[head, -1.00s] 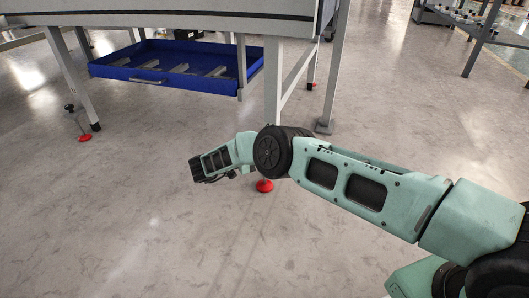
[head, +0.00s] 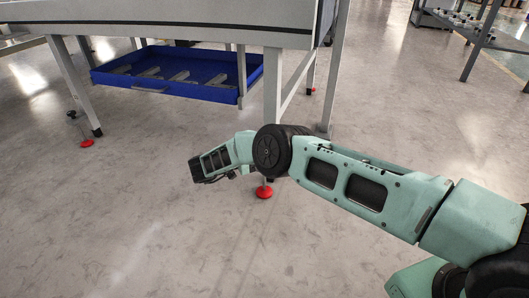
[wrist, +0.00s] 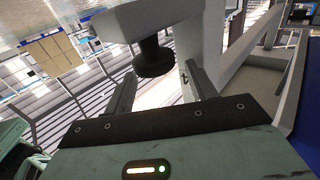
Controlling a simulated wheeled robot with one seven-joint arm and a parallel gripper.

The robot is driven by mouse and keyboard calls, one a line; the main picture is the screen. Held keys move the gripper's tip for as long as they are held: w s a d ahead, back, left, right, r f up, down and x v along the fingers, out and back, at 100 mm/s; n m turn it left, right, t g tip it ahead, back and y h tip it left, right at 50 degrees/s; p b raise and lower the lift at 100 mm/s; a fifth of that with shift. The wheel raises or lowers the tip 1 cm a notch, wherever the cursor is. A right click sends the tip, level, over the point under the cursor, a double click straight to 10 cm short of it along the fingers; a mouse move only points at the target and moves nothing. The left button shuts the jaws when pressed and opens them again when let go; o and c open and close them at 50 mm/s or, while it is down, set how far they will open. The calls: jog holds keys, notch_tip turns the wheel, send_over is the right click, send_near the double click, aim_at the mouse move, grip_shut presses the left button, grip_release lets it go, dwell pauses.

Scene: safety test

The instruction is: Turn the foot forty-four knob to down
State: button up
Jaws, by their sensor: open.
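A black round knob (wrist: 153,58) shows in the wrist view, on the underside of a light grey bar or bracket (wrist: 150,17). My gripper (wrist: 158,88) is open, with one finger on each side below the knob. The knob appears just ahead of the gap; I cannot tell how deep it sits or whether a finger touches it. No label or number can be read. In the head view my gripper (head: 203,168) is left of the near table leg (head: 272,88). My arm partly hides that leg's lower end, above a red foot (head: 264,192).
A grey table (head: 180,16) stands ahead, with a blue tray (head: 190,88) beneath it. Its left leg has a black knob (head: 72,114) and red foot (head: 87,143). Another rack (head: 478,40) stands at the far right. Floor at left and front is clear.

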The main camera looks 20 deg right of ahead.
notch_tip(320, 180, up, 7)
jog(key=p, duration=0.4)
